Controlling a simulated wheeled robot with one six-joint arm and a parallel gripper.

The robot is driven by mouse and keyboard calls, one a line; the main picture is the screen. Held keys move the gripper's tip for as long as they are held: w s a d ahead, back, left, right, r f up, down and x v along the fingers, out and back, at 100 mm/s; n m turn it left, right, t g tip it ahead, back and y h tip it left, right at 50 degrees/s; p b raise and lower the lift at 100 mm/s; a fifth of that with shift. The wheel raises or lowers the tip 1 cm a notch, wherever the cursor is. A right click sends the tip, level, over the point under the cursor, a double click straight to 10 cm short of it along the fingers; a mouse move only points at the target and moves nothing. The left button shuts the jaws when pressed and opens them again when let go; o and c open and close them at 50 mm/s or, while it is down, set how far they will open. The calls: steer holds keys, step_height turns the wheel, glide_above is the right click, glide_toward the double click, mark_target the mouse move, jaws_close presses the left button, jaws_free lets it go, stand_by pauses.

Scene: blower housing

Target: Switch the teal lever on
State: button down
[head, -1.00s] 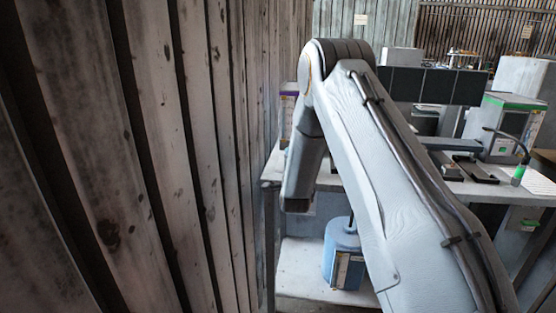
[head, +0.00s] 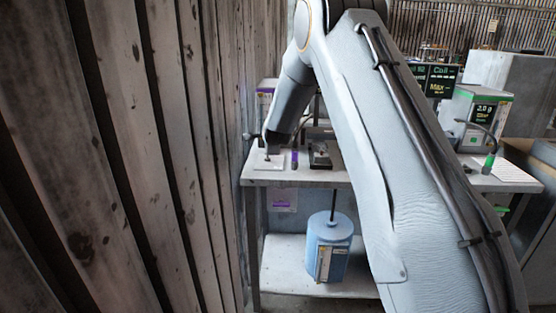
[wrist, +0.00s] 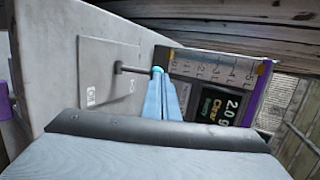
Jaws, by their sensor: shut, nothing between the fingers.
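In the wrist view the teal lever shows as a teal tip (wrist: 157,70) on a thin dark stem. The stem stands out from a pale plate (wrist: 105,62) on the grey table surface. The plate carries small marks that I cannot read surely. My gripper (wrist: 161,92) is shut and empty, with its pale blue fingers pointing at the teal tip. The fingertips look very close to the tip and partly overlap it; I cannot tell if they touch. In the head view the plate (head: 268,164) lies on the table's left end; my arm hides most of the gripper.
A purple-trimmed box with a display (wrist: 215,100) stands just beyond the lever. A purple-handled tool (head: 294,159) is beside the plate. A plank wall (head: 120,150) runs close on the left. A blue canister (head: 328,245) stands on the lower shelf. A green-trimmed box (head: 475,112) is farther right.

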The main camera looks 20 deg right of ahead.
steer(key=shift+w+d+b, duration=0.15)
steer(key=shift+w+b, duration=0.7)
steer(key=shift+b, duration=0.1)
steer(key=shift+w+d+b, duration=0.2)
steer(key=shift+w+b, duration=0.1)
steer(key=shift+b, duration=0.15)
steer(key=shift+r, duration=0.15)
steer(key=s+r, duration=0.9)
steer(key=r, duration=0.1)
steer(key=shift+s+a+r, duration=0.15)
steer(key=shift+r, duration=0.1)
